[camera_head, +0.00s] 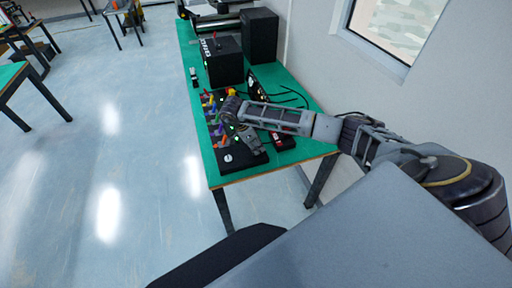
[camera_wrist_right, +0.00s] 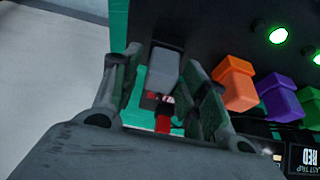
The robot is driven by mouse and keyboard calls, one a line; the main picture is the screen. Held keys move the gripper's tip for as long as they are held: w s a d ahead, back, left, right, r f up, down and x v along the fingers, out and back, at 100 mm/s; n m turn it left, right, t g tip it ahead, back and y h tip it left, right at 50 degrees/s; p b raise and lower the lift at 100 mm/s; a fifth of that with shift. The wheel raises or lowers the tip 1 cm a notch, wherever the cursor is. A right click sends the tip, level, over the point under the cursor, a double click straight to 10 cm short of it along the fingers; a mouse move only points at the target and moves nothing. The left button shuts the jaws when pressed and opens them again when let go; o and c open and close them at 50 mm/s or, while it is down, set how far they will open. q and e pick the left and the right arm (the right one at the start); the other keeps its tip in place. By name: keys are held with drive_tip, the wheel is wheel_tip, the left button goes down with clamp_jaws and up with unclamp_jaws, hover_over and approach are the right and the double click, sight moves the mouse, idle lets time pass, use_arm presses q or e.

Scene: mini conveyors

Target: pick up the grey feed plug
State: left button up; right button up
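The grey feed plug (camera_wrist_right: 165,70) is a small grey block in the right wrist view, lying between the two fingers of my right gripper (camera_wrist_right: 160,80). A narrow strip of green shows between it and the left finger, and the right finger is close to its other side. The fingers look open around it; contact cannot be told. In the head view my right gripper (camera_head: 250,140) is low over the near end of the table, and the plug cannot be made out there. My left gripper is not in view.
A black panel (camera_head: 236,157) holds coloured plugs; orange (camera_wrist_right: 235,80), purple (camera_wrist_right: 279,98) and green (camera_wrist_right: 312,104) ones stand right of the gripper. A red part (camera_wrist_right: 163,118) is near the fingers. Black boxes (camera_head: 222,60) stand farther back on the green table (camera_head: 292,157), beside a wall.

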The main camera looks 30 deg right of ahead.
drive_tip(key=c, duration=0.7)
drive_tip(key=shift+r, duration=0.1)
drive_tip(key=shift+c, duration=0.2)
drive_tip(key=shift+r+b, duration=0.85)
drive_tip(key=shift+r, duration=4.1)
